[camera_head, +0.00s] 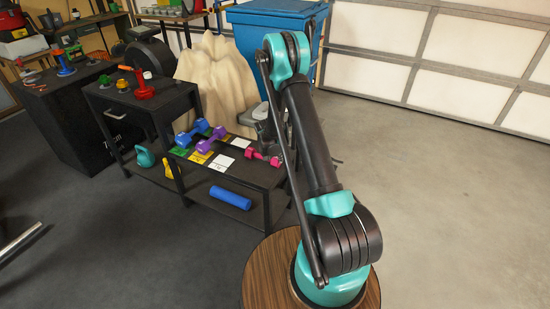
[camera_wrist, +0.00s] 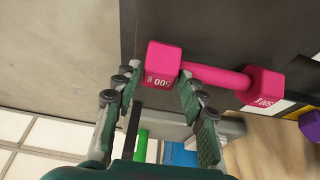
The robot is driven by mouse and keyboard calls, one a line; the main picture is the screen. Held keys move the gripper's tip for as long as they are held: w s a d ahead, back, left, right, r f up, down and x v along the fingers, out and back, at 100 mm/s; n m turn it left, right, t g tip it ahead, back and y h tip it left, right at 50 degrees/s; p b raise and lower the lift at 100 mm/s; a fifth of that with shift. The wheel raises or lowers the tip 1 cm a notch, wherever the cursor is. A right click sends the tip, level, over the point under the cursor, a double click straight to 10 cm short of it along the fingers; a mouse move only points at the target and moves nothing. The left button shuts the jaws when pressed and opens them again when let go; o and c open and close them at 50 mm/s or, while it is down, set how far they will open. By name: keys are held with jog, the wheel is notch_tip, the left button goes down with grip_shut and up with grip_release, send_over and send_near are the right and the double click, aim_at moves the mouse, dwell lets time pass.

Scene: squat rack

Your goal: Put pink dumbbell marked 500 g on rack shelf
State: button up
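The pink dumbbell (camera_head: 262,158) lies at the right end of the rack's dark upper shelf (camera_head: 255,174). In the wrist view the pink dumbbell (camera_wrist: 215,76) shows "500 g" on both heads. My gripper (camera_wrist: 160,88) is open, with its two fingers spread apart. The nearer head of the dumbbell lies at and just beyond the fingertips, roughly between them. I see no clear grip on it. In the head view my gripper (camera_head: 270,130) is above and close to the dumbbell, partly hidden by my arm.
A purple dumbbell (camera_head: 211,140) and a blue dumbbell (camera_head: 191,133) lie farther left on the same shelf, near white and coloured labels. A blue roller (camera_head: 230,197) lies on the lower shelf. A blue bin (camera_head: 275,35) stands behind. The floor at right is clear.

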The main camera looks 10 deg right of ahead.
jog(key=shift+o, duration=0.8)
jog(key=shift+r, duration=0.1)
jog(key=s+r+n, duration=0.1)
jog(key=s+r, duration=0.5)
jog(key=r, duration=0.4)
jog(key=s+r+n, duration=0.1)
jog(key=s+r, duration=0.5)
jog(key=r, duration=0.3)
jog(key=s+d+r+n+y, duration=0.1)
jog(key=s+r+n, duration=0.1)
jog(key=s, duration=1.1)
jog(key=s+r+n+y, duration=0.1)
jog(key=s+r+n, duration=0.1)
jog(key=s, duration=1.2)
jog(key=shift+s+d+r+n+t+y, duration=0.25)
jog(key=shift+d+r+n+t+y, duration=0.1)
jog(key=shift+n, duration=0.25)
